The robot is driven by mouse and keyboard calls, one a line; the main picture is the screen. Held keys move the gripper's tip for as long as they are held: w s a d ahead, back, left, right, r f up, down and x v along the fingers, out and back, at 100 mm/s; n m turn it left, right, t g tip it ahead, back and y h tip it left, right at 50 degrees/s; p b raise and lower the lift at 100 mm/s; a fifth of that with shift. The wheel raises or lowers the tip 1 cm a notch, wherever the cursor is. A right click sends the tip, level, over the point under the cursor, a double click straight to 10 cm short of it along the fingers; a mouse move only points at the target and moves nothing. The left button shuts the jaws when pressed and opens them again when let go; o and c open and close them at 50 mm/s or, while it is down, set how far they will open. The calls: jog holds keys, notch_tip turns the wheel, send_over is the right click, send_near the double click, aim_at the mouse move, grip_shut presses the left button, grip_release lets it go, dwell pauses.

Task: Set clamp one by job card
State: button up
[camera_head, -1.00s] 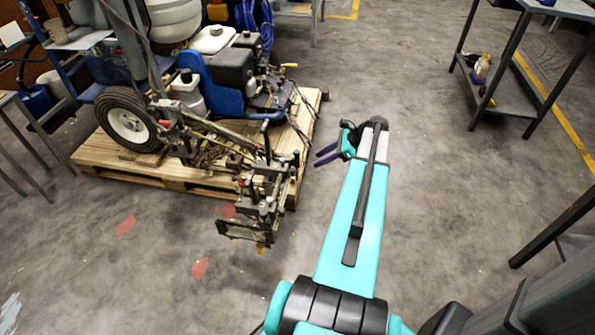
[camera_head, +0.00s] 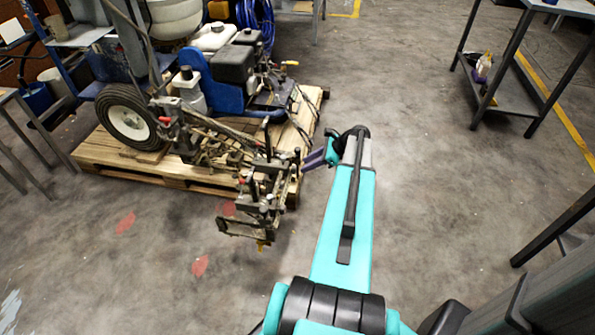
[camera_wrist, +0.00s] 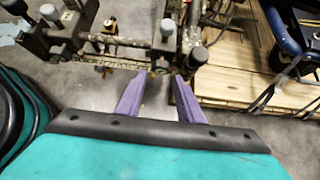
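A line striper stands on a wooden pallet (camera_head: 180,178). Its arm ends in a metal bracket assembly (camera_head: 262,195) with several clamps and knobs, past the pallet's front edge. I cannot tell which clamp is clamp one. In the wrist view, the bar, clamp blocks and round grey knobs (camera_wrist: 168,27) lie across the top, just past my fingertips. My gripper (camera_head: 312,160) is right of the bracket assembly in the head view. Its purple fingers (camera_wrist: 159,75) are apart with nothing between them; contact with the bracket cannot be told. No readable job card shows.
The striper's wheel (camera_head: 128,118) and engine (camera_head: 235,65) sit behind the bracket. A grey shelf table (camera_head: 505,95) holding bottles stands at the back right. A bench leg (camera_head: 25,150) is at the left. The floor right of the pallet is clear.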

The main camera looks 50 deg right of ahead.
aim_at(292, 169)
jog(key=shift+x, duration=2.75)
jog(key=shift+c, duration=0.3)
